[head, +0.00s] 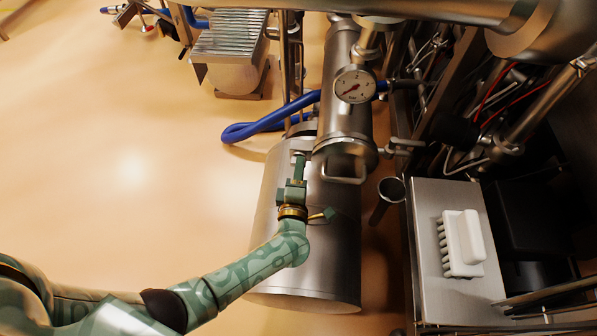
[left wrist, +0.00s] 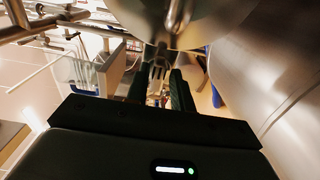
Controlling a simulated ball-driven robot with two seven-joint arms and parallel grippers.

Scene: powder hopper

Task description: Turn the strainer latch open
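The steel strainer (head: 345,95) is an upright cylinder with a round flanged lower end and a loop handle (head: 345,178). A small metal latch piece (head: 299,153) sticks out at the flange's left side. My left gripper (head: 299,160) is at this piece, left of the flange. In the left wrist view, the two dark fingers of my left gripper (left wrist: 157,78) stand apart. A thin metal stem (left wrist: 161,55) shows at or just past the gap between them; contact is not clear. The round strainer end (left wrist: 200,20) shows above. My right gripper is not in view.
A large steel drum (head: 330,260) stands below the strainer. A steel table (head: 450,290) with a white brush (head: 462,242) is at the right. The floor at left is clear.

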